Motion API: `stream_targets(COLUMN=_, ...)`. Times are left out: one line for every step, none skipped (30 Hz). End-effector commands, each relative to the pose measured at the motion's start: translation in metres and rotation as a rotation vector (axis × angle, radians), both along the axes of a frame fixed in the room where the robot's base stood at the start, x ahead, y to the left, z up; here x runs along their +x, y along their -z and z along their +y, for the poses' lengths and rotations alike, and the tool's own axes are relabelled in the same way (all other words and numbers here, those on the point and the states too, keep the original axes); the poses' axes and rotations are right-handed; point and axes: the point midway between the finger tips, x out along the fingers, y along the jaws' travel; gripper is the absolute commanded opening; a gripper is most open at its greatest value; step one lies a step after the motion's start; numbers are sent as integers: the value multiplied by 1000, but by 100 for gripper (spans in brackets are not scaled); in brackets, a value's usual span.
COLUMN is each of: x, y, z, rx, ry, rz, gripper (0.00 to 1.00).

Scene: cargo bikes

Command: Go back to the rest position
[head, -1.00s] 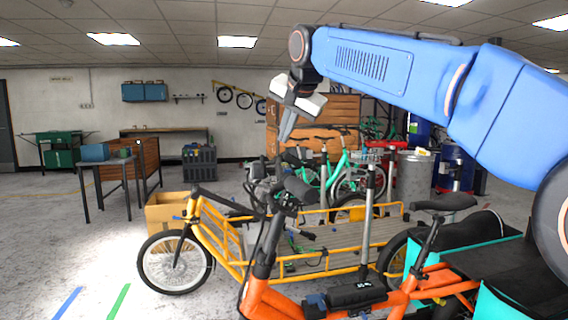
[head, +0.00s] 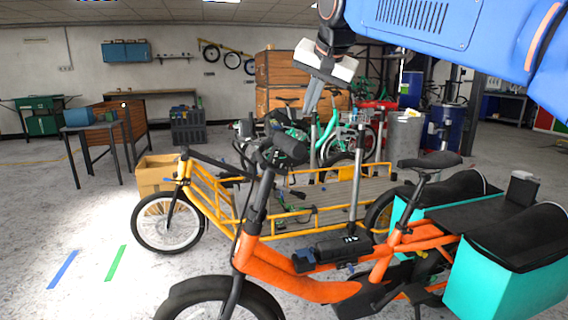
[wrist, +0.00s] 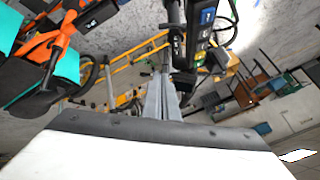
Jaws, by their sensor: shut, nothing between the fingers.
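My gripper (head: 311,97) hangs from my blue arm at the upper right of the head view. Its grey fingers are together and empty, pointing down above the bikes. The closed fingers (wrist: 162,97) also show in the middle of the wrist view. An orange cargo bike (head: 300,283) with teal side bags stands in front, below my arm. A yellow cargo bike (head: 290,222) with a long flat bed stands behind it.
A cardboard box (head: 150,170) sits on the floor behind the yellow bike's front wheel. A dark table (head: 95,130) stands at the left. A grey barrel (head: 403,138) stands at the back right. The floor at the front left is clear, with blue and green tape strips.

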Motion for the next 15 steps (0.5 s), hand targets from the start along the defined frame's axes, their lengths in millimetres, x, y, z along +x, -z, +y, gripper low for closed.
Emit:
stream_targets(x=-14, y=13, z=-20, rx=-21, ry=-3, rz=6, gripper=0)
stream_targets(x=-21, y=21, z=-30, rx=-36, ry=-10, rz=11, gripper=0)
stream_targets(x=-31, y=32, z=-43, rx=-55, ry=-17, rz=17, gripper=0)
stream_targets(x=-39, y=40, z=-52, rx=-67, ry=-23, rz=21, gripper=0)
stream_targets(x=-48, y=49, z=-61, rx=-80, ry=-29, rz=25, gripper=0)
stream_targets(x=-58, y=61, z=-74, rx=-98, ry=-37, rz=32, gripper=0)
stream_targets(x=-67, y=71, z=-82, rx=-111, ry=-45, rz=37, gripper=0)
stream_targets(x=-76, y=80, z=-91, rx=-122, ry=-50, rz=42, gripper=0)
stream_targets(x=-88, y=93, z=-102, rx=-138, ry=-58, rz=49, gripper=0)
stream_targets(x=-97, y=103, z=-110, rx=-150, ry=-66, rz=53, gripper=0)
stream_targets(x=-106, y=113, z=-118, rx=-162, ry=-72, rz=59, gripper=0)
stream_targets(x=-119, y=127, z=-128, rx=-177, ry=-81, rz=67, gripper=0)
stream_targets(x=-129, y=138, z=-136, rx=-188, ry=-86, rz=73, gripper=0)
stream_targets(x=-139, y=148, z=-143, rx=-199, ry=-94, rz=78, gripper=0)
stream_targets(x=-152, y=163, z=-152, rx=-214, ry=-103, rz=86, gripper=0)
